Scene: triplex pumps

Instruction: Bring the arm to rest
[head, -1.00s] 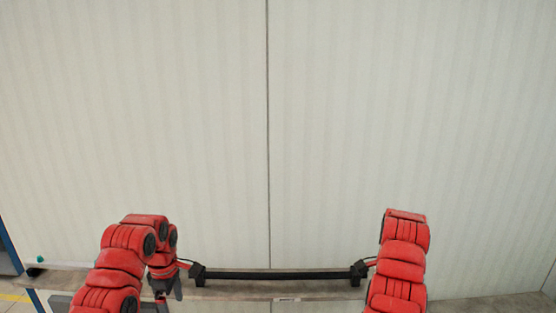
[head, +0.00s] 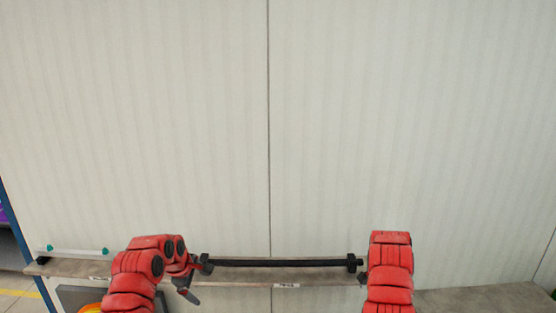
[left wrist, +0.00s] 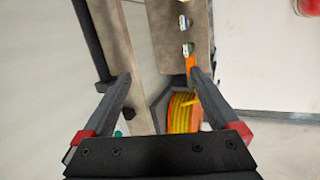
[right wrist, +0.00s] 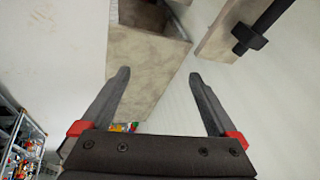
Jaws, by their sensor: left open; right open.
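My left arm (head: 135,283) is red and comes in from the lower left in the head view. Its dark gripper (head: 190,290) hangs over the shelf's front edge, near the left end of a black bar. In the left wrist view the left gripper (left wrist: 160,76) is open, with nothing between its fingers. My right arm (head: 390,275) stands near the bar's right end in the head view, and its gripper is hidden there. In the right wrist view the right gripper (right wrist: 159,75) is open and empty.
The black bar (head: 280,263) lies along a narrow shelf (head: 310,276) against a pale panelled wall (head: 400,120). An orange-yellow coil (left wrist: 183,112) sits below the left gripper. A beige block-like structure (right wrist: 150,65) lies beyond the right gripper. Shelving (right wrist: 20,145) stands at left there.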

